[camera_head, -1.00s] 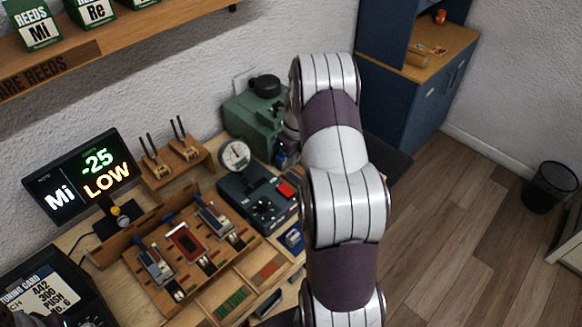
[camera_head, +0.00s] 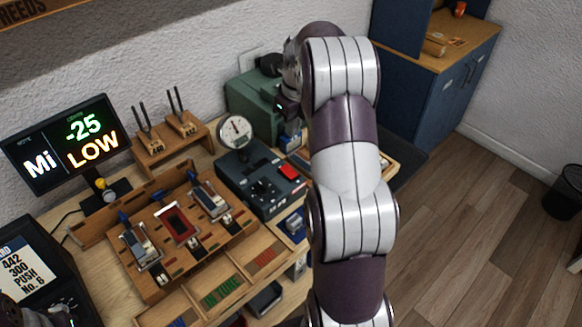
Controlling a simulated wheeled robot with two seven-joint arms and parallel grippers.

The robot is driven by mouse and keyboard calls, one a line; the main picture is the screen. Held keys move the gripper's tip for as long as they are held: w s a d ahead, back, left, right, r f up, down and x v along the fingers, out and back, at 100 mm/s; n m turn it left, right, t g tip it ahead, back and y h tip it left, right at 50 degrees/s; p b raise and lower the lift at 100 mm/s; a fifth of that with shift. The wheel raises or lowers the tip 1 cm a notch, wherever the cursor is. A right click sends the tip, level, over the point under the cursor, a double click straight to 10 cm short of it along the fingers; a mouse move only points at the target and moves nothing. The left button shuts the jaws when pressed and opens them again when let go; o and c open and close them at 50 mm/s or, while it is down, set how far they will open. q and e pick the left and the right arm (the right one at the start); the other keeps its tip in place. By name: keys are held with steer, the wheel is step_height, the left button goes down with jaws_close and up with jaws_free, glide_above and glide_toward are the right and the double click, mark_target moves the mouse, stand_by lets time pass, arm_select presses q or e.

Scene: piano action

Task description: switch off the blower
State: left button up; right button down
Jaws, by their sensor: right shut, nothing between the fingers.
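A green machine (camera_head: 248,103), which looks like the blower, stands against the wall at the back. In front of it is a dark grey control box (camera_head: 246,188) with a red switch (camera_head: 289,171), a black knob and a round gauge (camera_head: 235,132). I cannot tell the switch's position. My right gripper (camera_head: 285,108) is shut and empty, in front of the green machine's right side and above and behind the red switch. My arm hides part of the machine. Part of my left gripper (camera_head: 62,319) shows at the bottom left corner; its fingers are unclear.
A wooden tray (camera_head: 160,268) with several reed parts fills the middle of the bench. A screen (camera_head: 66,150) reads Mi, -25, LOW. Tuning forks (camera_head: 176,106) stand on a wooden block. A tuning card display (camera_head: 28,262) is at the left. A blue cabinet (camera_head: 432,105) stands at the right.

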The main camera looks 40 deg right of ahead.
steer(key=b, duration=0.1)
glide_toward(286, 168)
steer(key=f, duration=0.6)
steer(key=shift+w+a, duration=0.1)
steer(key=shift+w, duration=0.2)
steer(key=shift+f, duration=0.45)
